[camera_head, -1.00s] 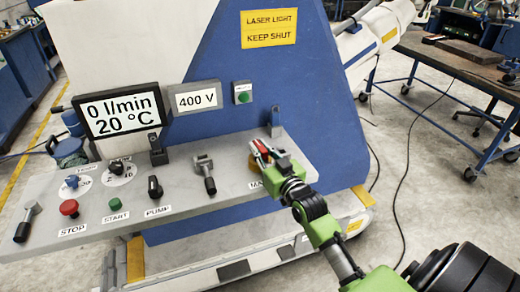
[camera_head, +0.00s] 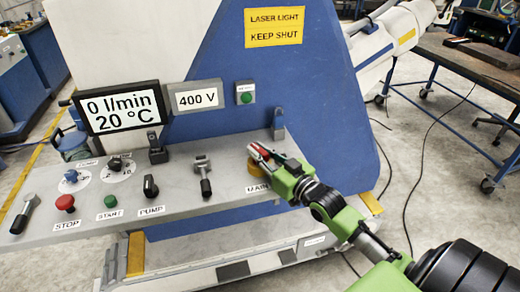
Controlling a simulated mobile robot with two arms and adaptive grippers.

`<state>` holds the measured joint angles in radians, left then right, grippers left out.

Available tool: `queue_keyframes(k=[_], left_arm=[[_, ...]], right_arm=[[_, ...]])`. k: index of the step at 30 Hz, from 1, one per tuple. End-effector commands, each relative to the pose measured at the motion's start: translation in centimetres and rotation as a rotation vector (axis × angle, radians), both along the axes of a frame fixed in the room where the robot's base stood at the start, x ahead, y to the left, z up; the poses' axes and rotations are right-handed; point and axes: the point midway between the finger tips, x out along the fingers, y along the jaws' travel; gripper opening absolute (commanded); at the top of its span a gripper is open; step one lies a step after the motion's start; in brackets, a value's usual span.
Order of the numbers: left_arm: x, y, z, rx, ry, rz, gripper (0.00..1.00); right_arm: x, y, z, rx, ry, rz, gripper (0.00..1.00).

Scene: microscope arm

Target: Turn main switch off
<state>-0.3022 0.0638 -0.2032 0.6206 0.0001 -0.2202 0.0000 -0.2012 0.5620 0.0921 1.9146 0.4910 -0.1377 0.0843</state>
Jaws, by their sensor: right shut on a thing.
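The main switch, a red handle (camera_head: 262,150) on a yellow base (camera_head: 256,167), sits at the right end of the grey control panel (camera_head: 222,206). The label "MAIN" (camera_head: 257,189) is partly visible below it. My right gripper (camera_head: 264,154) is at the switch, shut on the red handle; its fingers and body hide part of the handle and base. My green right arm comes in from the lower right. My left gripper is not in view.
The panel also bears a red STOP button (camera_head: 65,202), a green START button (camera_head: 110,201), a PUMP knob (camera_head: 150,187) and a lever (camera_head: 204,178). A display (camera_head: 120,107) reads 0 l/min and 20 °C; another (camera_head: 196,98) reads 400 V. A green lamp (camera_head: 246,97) is above.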

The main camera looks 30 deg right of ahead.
Motion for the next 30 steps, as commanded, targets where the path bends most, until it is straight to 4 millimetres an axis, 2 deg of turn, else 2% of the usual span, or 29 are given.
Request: queue_keyframes(k=[4, 5, 6, 7, 14, 20, 23, 30], left_arm=[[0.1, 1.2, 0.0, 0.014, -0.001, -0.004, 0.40], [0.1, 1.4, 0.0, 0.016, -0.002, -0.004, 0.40], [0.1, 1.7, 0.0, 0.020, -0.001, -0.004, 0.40], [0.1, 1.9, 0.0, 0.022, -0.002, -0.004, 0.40], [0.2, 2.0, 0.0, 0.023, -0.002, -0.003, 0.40], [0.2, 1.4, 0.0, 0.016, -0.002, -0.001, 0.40], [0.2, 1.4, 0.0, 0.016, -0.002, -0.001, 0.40], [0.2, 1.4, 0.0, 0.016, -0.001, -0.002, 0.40]], right_arm=[[0.1, -0.1, 0.3, -0.003, -0.004, -0.002, 0.00], [0.1, -0.1, 0.3, -0.003, -0.004, -0.002, 0.18], [0.1, -0.1, 0.2, -0.003, -0.004, -0.002, 0.28], [0.1, -0.1, 0.2, -0.003, -0.004, -0.002, 0.32], [0.0, -0.1, 0.1, -0.002, -0.001, -0.002, 0.32], [-0.4, -0.1, 0.0, -0.002, 0.001, -0.002, 0.32], [-1.4, -0.2, -0.1, -0.002, 0.002, -0.001, 0.32], [-5.2, -0.6, -0.2, -0.002, 0.004, -0.001, 0.32]])
